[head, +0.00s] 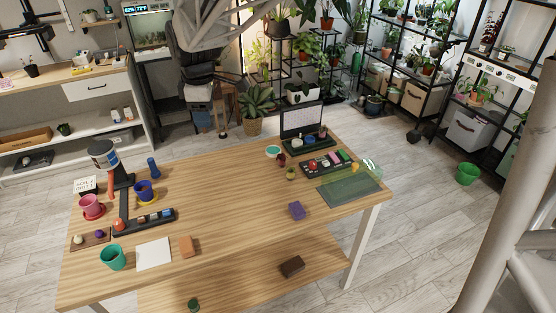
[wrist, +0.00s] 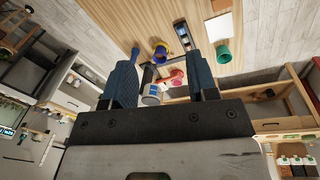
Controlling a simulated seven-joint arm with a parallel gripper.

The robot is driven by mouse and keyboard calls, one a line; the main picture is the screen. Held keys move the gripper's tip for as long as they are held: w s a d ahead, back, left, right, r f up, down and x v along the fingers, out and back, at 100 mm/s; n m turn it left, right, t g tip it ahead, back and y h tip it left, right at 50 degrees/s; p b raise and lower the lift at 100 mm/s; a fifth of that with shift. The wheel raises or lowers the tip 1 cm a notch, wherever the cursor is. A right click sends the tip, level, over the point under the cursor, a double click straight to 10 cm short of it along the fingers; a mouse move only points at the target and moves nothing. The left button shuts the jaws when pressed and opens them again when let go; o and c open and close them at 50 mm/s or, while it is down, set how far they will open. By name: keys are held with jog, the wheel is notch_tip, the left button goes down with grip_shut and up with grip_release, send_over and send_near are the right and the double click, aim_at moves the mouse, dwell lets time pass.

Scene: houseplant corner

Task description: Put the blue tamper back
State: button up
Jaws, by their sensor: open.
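The blue tamper (head: 153,167) stands upright on the wooden table (head: 235,225), behind the blue cup (head: 144,187) on its yellow saucer. In the wrist view a small blue tip (wrist: 135,52), which looks like the tamper, shows past the left finger; the rest is hidden. My gripper (wrist: 165,80) is open, with nothing held between its two dark blue fingers.
A pink cup (head: 92,205) and a green cup (head: 112,257) stand at the left. A black slotted tray (head: 158,219) holds small items in front of the blue cup. The middle of the tabletop is clear.

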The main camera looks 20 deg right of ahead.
jog(key=s+d+f+m, duration=0.1)
jog(key=s+d+m, duration=0.2)
jog(key=s, duration=0.7)
jog(key=s+d+m, duration=0.3)
jog(key=s+m, duration=0.4)
jog(key=s, duration=0.3)
jog(key=s+d+f+m+t, duration=0.1)
jog(key=s+d+m, duration=0.2)
jog(key=s, duration=0.8)
jog(key=shift+d+f+m, duration=0.15)
jog(key=shift+f+m, duration=0.15)
jog(key=shift+m, duration=0.6)
